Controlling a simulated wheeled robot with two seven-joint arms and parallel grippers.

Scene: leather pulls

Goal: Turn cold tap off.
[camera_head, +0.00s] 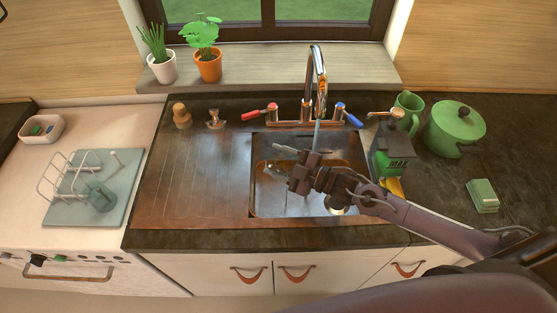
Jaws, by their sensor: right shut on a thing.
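The cold tap (350,118) has a blue lever and stands at the right of the copper-coloured mixer behind the sink. Its lever angles toward the front right. The tall spout (318,75) curves over the sink, and a thin stream of water (316,135) shows below it. The hot tap (259,112) has a red lever that points left. My right gripper (277,160) is over the sink, in front and to the left of the cold tap and apart from it. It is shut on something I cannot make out. My left gripper is not in view.
The sink (262,208) lies under my right arm. A dark green box (392,158), a green mug (409,108) and a green pot (455,128) stand to the right of the cold tap. A wooden-topped stopper (181,115) stands at left. The drainboard (195,185) is clear.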

